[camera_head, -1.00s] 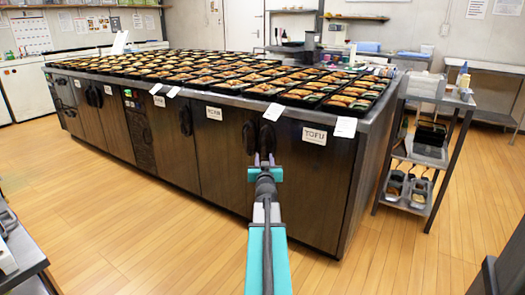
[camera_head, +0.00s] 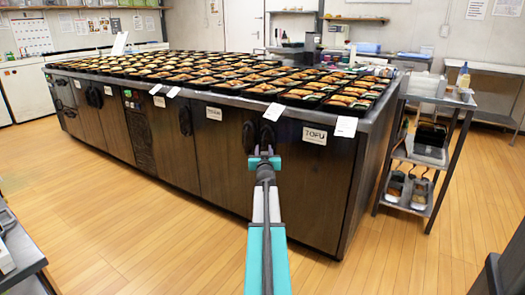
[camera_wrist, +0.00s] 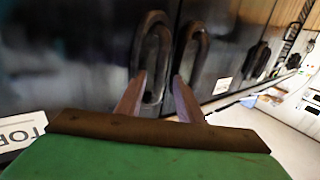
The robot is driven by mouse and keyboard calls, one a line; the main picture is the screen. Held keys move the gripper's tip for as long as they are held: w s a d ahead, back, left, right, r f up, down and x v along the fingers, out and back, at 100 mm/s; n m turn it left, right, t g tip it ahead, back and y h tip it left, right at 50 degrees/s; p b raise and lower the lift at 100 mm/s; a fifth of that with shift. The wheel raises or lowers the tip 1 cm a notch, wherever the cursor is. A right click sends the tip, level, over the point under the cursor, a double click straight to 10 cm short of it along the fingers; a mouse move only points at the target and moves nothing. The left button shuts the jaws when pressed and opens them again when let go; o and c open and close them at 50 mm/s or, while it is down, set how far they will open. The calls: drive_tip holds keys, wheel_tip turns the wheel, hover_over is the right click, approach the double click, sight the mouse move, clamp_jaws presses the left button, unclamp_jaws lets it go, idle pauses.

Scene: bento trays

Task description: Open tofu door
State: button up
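The tofu door (camera_head: 312,185) is the dark panel at the right end of the long counter, with a white TOFU label (camera_head: 314,135). It looks shut. Its black loop handle (camera_head: 268,133) is at its upper left, close beside the handle of the neighbouring door (camera_head: 248,136). My gripper (camera_head: 264,150) is at the lower part of the tofu handle. In the wrist view my gripper (camera_wrist: 158,76) has its two fingers apart, with the tofu handle (camera_wrist: 150,55) appearing between them. Whether they touch it I cannot tell. The label (camera_wrist: 20,130) is cut off at lower left.
Many filled bento trays (camera_head: 300,97) cover the counter top. A metal shelf cart (camera_head: 432,165) stands to the right of the counter. The wooden floor (camera_head: 160,235) in front of the doors is clear; a dark table edge (camera_head: 25,262) is at lower left.

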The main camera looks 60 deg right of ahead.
drive_tip(key=shift+x, duration=0.95)
clamp_jaws()
drive_tip(key=shift+a, duration=0.35)
drive_tip(key=shift+d, duration=0.25)
